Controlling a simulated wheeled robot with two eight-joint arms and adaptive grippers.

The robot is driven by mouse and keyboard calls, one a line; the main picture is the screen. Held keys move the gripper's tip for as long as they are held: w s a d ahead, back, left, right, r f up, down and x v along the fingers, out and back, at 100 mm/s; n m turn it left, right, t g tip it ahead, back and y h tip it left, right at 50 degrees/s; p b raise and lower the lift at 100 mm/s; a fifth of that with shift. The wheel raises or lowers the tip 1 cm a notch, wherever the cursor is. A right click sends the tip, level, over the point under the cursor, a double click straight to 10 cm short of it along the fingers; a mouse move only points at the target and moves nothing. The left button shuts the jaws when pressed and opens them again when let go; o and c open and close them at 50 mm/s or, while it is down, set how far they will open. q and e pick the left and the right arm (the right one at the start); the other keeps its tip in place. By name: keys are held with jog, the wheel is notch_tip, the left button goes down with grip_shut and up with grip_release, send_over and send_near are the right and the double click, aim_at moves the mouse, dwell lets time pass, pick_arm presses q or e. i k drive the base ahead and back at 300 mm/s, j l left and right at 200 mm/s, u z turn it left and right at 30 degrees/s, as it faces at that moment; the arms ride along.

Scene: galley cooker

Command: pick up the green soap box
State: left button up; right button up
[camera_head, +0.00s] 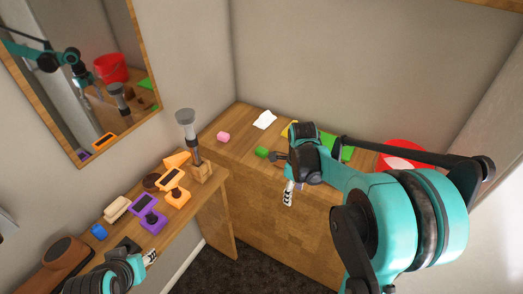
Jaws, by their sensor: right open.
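A small green block (262,152), which looks like the green soap box, lies near the front edge of the wooden counter (240,125). My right gripper (281,172) is open, just to the right of the block and close to the counter's front edge. It looks empty and apart from the block, though the exact gap is hard to judge. My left gripper (140,250) is at the bottom left, near the side shelf and far from the block. Its jaws are too small and partly hidden to read.
A pink block (223,137) and white tissue (264,120) lie left and behind. The side shelf holds a purple device (150,218), orange devices and a grey-topped grinder (187,130).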

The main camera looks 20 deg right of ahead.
aim_at(262, 152)
jog(key=i, duration=0.95)
